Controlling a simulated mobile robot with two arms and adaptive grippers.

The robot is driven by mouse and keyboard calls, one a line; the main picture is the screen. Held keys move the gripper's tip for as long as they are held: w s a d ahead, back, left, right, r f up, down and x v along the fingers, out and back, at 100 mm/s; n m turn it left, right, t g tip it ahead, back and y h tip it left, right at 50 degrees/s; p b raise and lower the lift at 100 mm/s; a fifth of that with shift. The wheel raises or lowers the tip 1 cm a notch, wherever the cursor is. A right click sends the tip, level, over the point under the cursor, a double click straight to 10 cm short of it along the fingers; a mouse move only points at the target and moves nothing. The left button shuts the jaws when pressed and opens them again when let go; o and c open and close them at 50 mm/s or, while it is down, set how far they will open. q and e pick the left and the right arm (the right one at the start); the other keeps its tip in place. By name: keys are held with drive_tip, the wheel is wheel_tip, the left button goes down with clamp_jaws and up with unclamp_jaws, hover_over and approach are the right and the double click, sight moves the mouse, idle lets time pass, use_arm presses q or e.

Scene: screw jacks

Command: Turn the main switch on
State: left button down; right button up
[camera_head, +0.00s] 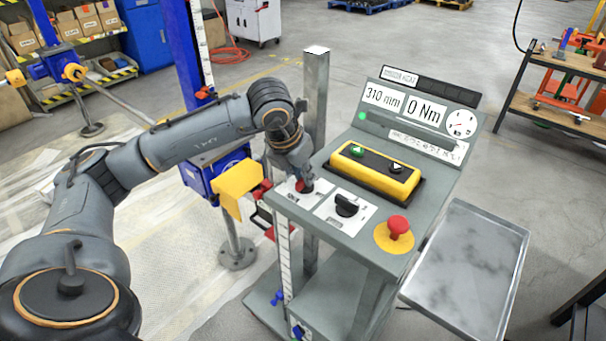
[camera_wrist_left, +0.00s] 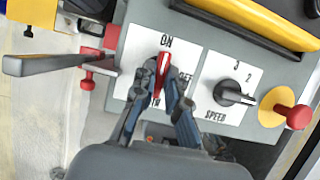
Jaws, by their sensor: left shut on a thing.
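The main switch is a red handle on a white plate at the left of the grey control panel (camera_head: 365,235). In the left wrist view the red handle (camera_wrist_left: 163,66) stands nearly upright in the picture, its upper end just below the label ON. Other labels on the plate are partly hidden by my fingers. My left gripper (camera_wrist_left: 160,82) is shut on the red handle, one finger on each side. My right gripper is not in view.
Beside the switch are a black SPEED knob (camera_head: 346,204), a red emergency button (camera_head: 398,225) and a yellow button box (camera_head: 375,172). The display (camera_head: 425,108) reads 310 mm and 0 Nm, with a green lamp (camera_head: 362,116). A metal tray (camera_head: 465,270) is at right.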

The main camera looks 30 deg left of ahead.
use_arm(q)
drive_tip(key=shift+r, duration=0.1)
drive_tip(key=c, duration=1.4)
unclamp_jaws()
drive_tip(key=shift+o, duration=0.2)
drive_tip(key=v, duration=1.2)
